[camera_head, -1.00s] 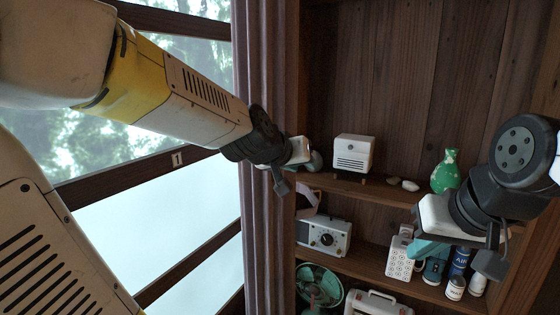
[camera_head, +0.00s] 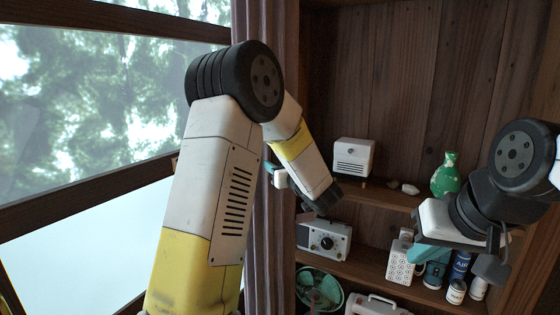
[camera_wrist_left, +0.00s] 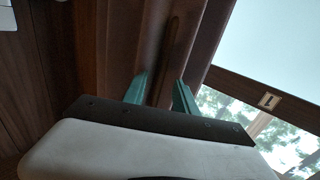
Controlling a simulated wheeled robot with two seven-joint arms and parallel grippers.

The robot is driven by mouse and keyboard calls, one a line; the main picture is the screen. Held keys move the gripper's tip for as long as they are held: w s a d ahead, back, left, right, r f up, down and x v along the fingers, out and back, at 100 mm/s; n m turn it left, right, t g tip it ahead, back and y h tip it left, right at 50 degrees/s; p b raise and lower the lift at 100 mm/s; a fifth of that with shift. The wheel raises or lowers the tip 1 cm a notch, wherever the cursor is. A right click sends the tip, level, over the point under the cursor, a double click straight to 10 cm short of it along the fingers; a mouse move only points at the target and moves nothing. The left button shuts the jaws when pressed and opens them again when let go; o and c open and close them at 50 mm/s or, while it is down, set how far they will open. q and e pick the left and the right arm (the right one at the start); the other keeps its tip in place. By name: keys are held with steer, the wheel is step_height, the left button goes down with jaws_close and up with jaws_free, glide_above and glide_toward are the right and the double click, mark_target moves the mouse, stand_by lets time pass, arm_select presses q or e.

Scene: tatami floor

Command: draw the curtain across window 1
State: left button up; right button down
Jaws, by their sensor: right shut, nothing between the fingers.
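The curtain (camera_head: 278,45) is a gathered mauve-brown strip hanging at the right edge of window 1 (camera_head: 90,110), whose panes are uncovered. In the left wrist view the curtain (camera_wrist_left: 195,35) hangs ahead of my left gripper (camera_wrist_left: 161,92). Its teal fingers are apart, with a dark fold or slot showing beyond the gap; I cannot tell whether they touch the cloth. In the head view my left gripper (camera_head: 271,169) is at the curtain, partly hidden by my arm. My right gripper (camera_head: 428,252) is shut and empty in front of the shelves at the right.
A wooden shelf unit (camera_head: 400,85) stands right of the curtain. It holds a white box (camera_head: 353,157), a green vase (camera_head: 445,175), a radio (camera_head: 323,240), a fan (camera_head: 319,288) and several bottles. The number plate (camera_wrist_left: 269,100) is on the window frame.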

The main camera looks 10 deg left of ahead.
arm_select(q)
steer(key=x, duration=0.5)
steer(key=shift+w+a, duration=0.15)
steer(key=shift+w, duration=0.1)
jaws_close()
stand_by(1.2)
